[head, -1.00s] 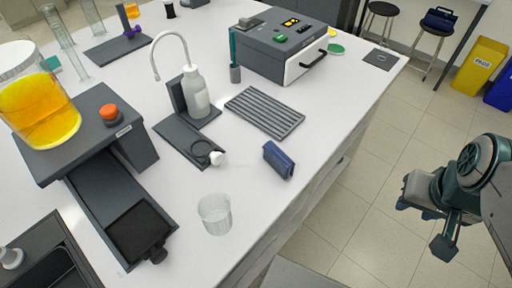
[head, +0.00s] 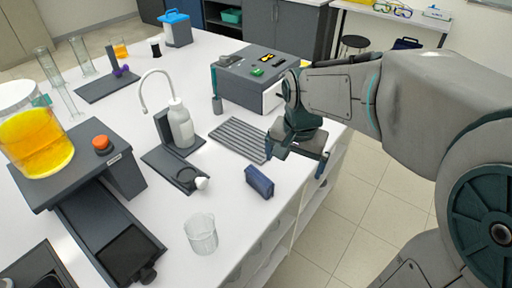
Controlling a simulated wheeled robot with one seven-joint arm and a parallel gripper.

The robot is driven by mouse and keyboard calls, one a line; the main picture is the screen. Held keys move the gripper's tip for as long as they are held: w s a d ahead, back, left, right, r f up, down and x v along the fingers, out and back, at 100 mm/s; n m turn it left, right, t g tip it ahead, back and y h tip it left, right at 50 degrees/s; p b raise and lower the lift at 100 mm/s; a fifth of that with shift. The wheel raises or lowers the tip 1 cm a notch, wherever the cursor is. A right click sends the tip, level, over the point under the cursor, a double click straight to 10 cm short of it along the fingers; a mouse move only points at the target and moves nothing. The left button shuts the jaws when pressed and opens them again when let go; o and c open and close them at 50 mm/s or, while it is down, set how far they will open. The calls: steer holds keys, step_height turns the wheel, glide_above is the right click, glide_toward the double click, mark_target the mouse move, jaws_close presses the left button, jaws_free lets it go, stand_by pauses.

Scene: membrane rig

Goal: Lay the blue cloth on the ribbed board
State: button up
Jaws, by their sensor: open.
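The blue cloth (head: 259,181) is a folded, dark blue bundle on the white bench near its front edge. The ribbed board (head: 236,138) is a grey slatted rectangle lying flat behind the cloth; my gripper covers part of its right end. My gripper (head: 296,168) is open and empty, with its fingers pointing down. In the picture it is just right of the cloth and apart from it, near the bench edge. Its height above the bench is hard to tell.
A clear beaker (head: 201,233) stands in front of the cloth. A grey instrument box (head: 254,75) stands behind the board. Bare bench surrounds the cloth.

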mark_target(259, 175)
steer(key=w+a+f+m+g+p, duration=0.1)
steer(key=w+a+f+m, duration=0.3)
steer(key=w+a, duration=0.4)
step_height(259, 175, down, 8)
steer(key=shift+f+p, duration=0.1)
steer(key=shift+p, duration=0.5)
steer(key=shift+f+p, duration=0.9)
steer(key=shift+f, duration=1.7)
steer(key=c, duration=0.7)
steer(key=shift+r, duration=0.1)
